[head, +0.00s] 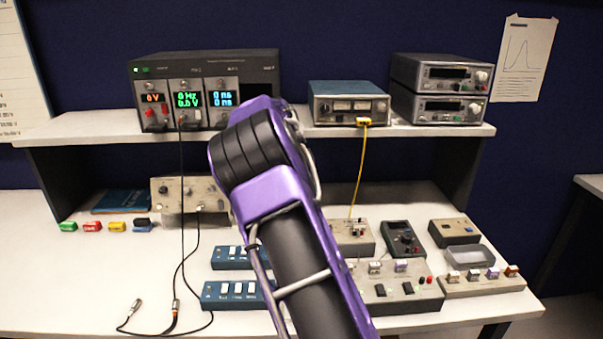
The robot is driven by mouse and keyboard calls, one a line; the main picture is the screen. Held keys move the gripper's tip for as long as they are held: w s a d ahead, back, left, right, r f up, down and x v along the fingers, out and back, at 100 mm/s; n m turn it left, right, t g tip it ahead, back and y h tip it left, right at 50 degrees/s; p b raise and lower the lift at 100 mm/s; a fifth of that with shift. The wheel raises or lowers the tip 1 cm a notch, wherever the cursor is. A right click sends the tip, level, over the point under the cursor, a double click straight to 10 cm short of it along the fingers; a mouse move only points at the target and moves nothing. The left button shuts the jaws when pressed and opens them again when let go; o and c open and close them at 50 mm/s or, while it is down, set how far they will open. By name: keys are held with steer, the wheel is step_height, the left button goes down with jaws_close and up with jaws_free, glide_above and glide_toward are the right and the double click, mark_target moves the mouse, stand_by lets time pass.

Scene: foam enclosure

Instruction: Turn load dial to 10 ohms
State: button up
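No dial carries a label I can read, so I cannot tell which one is the load dial. A small dark box with a round dial (403,238) sits on the bench right of centre. A beige box with small knobs (354,236) is to its left, partly behind my arm. Another beige unit with knobs (180,193) stands at the left under the shelf. My purple and black arm rises through the middle of the head view. My gripper does not show.
A black rack with lit displays (262,72), a blue-grey meter (320,104) and stacked grey instruments (440,76) stand on the shelf (95,128). A yellow cable (359,170) hangs down. Loose black leads (182,265) lie left of blue switch boxes (222,290).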

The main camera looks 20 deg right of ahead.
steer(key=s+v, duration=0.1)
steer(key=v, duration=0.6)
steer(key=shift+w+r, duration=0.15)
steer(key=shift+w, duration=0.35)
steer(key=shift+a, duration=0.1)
